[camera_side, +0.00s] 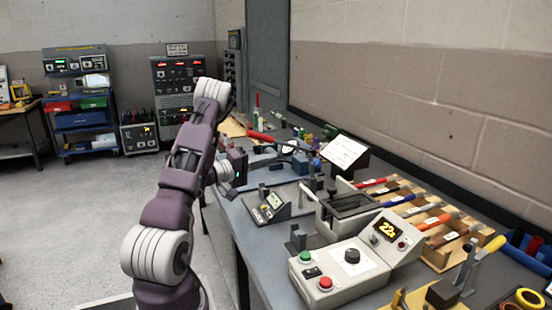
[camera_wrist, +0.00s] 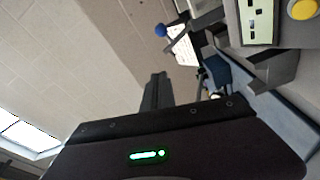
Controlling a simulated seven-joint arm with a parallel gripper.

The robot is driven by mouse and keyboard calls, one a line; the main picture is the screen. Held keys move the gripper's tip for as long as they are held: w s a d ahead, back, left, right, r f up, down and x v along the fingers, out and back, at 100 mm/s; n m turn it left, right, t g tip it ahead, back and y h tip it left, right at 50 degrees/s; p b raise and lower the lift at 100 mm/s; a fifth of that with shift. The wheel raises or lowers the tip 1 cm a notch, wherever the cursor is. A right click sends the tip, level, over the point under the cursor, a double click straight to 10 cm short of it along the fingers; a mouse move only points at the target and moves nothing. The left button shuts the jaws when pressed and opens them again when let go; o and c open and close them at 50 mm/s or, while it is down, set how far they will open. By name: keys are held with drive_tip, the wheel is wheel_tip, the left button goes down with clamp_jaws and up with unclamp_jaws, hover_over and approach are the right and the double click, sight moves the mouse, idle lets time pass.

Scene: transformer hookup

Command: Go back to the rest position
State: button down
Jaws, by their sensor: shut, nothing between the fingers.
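My gripper (camera_wrist: 157,80) shows in the wrist view as dark fingers close together, pointing away from the hand, with nothing between them. The dark hand with its green light fills the lower part of that view. In the side view my arm stands at the left edge of the workbench (camera_side: 255,232), bent at the top, and the hand (camera_side: 237,166) hangs above the bench's left edge. The fingertips are hard to make out there. The hand appears apart from the things on the bench.
A grey control box (camera_side: 338,274) with a display reading 22 stands in front. A small meter (camera_side: 270,206), an open-topped grey fixture (camera_side: 347,207) and a rack of coloured tubes (camera_side: 440,248) are on the bench. A white card (camera_side: 344,152) stands behind. Open floor lies left.

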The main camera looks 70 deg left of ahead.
idle(0.3)
drive_tip(key=w+d+r+m+g+h, duration=0.2)
drive_tip(key=d+r+h, duration=0.15)
drive_tip(key=d, duration=0.45)
drive_tip(key=w+d+r+m+g+h, duration=0.1)
drive_tip(key=w+d+r+m+h, duration=0.15)
drive_tip(key=d+h, duration=0.45)
drive_tip(key=w+d+r+m+g+h, duration=0.1)
drive_tip(key=d+r+m+g+h, duration=0.2)
drive_tip(key=d, duration=0.7)
drive_tip(key=s+d+r+m+g, duration=0.1)
drive_tip(key=s+d+m+g, duration=0.2)
drive_tip(key=s+d+g, duration=0.5)
drive_tip(key=s+d+m+g, duration=0.25)
drive_tip(key=s+d, duration=0.35)
drive_tip(key=d, duration=0.6)
drive_tip(key=s+a+f+m+t+y, duration=0.2)
drive_tip(key=s+a+m+t+y, duration=0.1)
drive_tip(key=s+y, duration=0.6)
drive_tip(key=shift+a+f+m+t+y, duration=0.25)
drive_tip(key=shift+a+m+t+y, duration=0.2)
drive_tip(key=shift+a+y, duration=0.65)
